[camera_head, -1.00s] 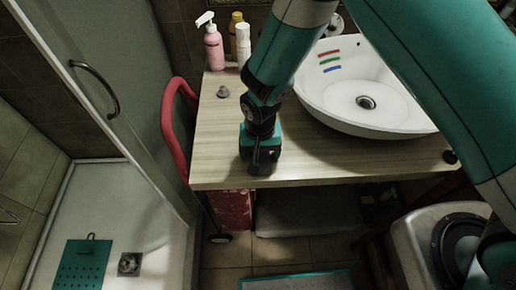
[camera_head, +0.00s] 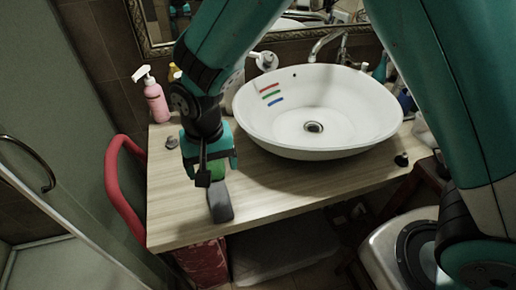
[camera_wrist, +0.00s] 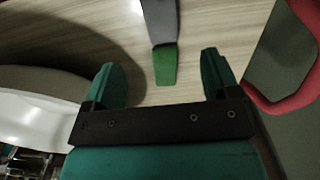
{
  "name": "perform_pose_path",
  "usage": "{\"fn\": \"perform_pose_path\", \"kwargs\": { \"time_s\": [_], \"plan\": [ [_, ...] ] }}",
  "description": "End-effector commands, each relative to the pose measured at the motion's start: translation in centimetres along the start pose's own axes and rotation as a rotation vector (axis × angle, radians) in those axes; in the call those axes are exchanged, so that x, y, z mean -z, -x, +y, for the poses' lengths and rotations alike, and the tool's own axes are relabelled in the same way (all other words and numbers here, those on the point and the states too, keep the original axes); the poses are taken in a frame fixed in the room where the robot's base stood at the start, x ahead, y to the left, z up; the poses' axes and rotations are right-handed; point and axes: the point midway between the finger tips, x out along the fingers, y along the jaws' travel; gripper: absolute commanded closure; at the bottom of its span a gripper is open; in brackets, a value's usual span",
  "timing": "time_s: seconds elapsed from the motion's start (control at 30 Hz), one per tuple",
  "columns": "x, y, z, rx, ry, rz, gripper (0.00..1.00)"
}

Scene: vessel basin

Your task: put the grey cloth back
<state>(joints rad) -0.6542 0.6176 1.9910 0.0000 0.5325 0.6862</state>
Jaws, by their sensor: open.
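A narrow grey strip (camera_head: 220,203) with a green end lies on the wooden counter near its front edge; I take it for the grey cloth. In the wrist view, its grey part (camera_wrist: 160,22) is at the top and its green end (camera_wrist: 165,66) points towards me, between the lines of my fingers. My gripper (camera_head: 210,165) is open, above the strip's green end, and partly hides it in the head view. In the wrist view, both fingers (camera_wrist: 160,68) are spread with nothing gripped. I cannot tell the height gap.
The white basin (camera_head: 320,142), with red, green and blue marks inside, stands close to the right. A pink pump bottle (camera_head: 157,102) and a small grey knob-like thing (camera_head: 172,142) are at left. A red rail (camera_head: 112,185) borders the counter's left. Bare counter surrounds the strip.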

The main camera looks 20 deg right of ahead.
Motion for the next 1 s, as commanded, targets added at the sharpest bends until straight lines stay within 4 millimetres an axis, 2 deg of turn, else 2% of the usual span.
{"fn": "perform_pose_path", "kwargs": {
  "time_s": [0.07,0.13,0.23,0.4,0.5,0.6,0.7,0.8,1.0],
  "plan": [
    [-0.1,1.0,0.5,0.013,0.012,-0.001,0.18],
    [-0.6,2.9,1.4,0.041,0.043,-0.006,0.18],
    [-2.1,7.0,3.6,0.106,0.127,-0.009,0.18],
    [-7.2,13.6,8.1,0.233,0.334,0.014,0.18],
    [-10.7,15.9,10.0,0.289,0.453,0.045,0.18],
    [-13.4,17.2,11.2,0.326,0.548,0.076,0.18],
    [-15.2,17.8,11.9,0.346,0.61,0.096,0.18],
    [-16.1,17.9,11.6,0.354,0.64,0.105,0.18],
    [-16.2,17.9,11.6,0.355,0.645,0.105,0.18]
  ]
}}
